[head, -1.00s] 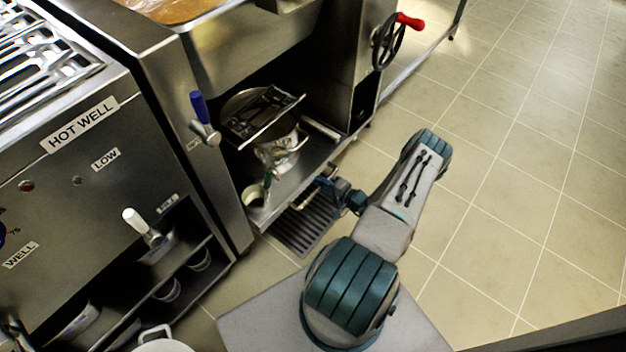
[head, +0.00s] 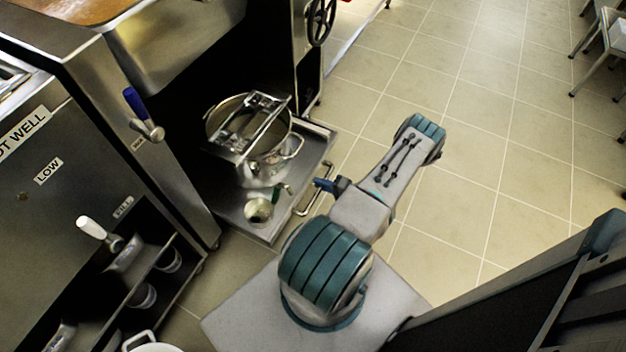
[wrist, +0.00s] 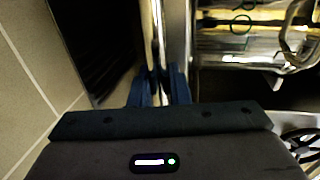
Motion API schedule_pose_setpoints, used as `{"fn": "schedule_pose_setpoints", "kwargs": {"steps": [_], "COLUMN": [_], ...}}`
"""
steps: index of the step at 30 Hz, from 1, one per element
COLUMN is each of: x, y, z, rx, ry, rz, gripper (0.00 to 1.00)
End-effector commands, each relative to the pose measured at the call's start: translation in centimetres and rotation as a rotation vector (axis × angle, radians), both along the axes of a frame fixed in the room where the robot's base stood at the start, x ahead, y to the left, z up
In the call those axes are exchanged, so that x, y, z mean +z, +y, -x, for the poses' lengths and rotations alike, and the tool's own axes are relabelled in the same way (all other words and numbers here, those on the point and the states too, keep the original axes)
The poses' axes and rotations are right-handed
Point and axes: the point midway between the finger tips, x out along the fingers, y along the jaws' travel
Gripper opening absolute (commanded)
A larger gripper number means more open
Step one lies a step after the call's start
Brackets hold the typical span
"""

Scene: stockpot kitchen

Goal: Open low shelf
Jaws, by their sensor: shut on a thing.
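The low shelf (head: 228,207) is a flat metal tray, pulled out from under the counter over the floor. A metal bar handle (head: 305,211) runs along its front edge. My gripper (head: 322,185) is at this handle, its blue fingers shut on it. In the wrist view the blue fingers (wrist: 158,88) close on the upright bar of the handle (wrist: 157,30). A large steel pot (head: 268,170) with a rack (head: 247,125) across its top stands on the shelf. A small round cup (head: 258,210) and a green-handled item (head: 282,189) lie near the front.
A steel counter unit with a blue-handled lever (head: 140,115) stands at the left, beside the HOT WELL unit with a white-handled lever (head: 95,230). A black handwheel (head: 320,20) is at the back. Tiled floor (head: 480,150) is open at the right. Chairs (head: 605,45) stand far right.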

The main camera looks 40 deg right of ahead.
Motion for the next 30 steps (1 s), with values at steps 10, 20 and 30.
{"fn": "schedule_pose_setpoints", "kwargs": {"steps": [10,20,30], "x": [0.0,-0.1,0.0], "y": [-0.8,-1.0,-0.7], "z": [1.7,2.2,1.8], "rx": [-0.001,-0.007,0.001], "ry": [0.002,0.004,0.002], "rz": [0.003,0.003,0.003], "gripper": [0.00,0.00,0.36]}}
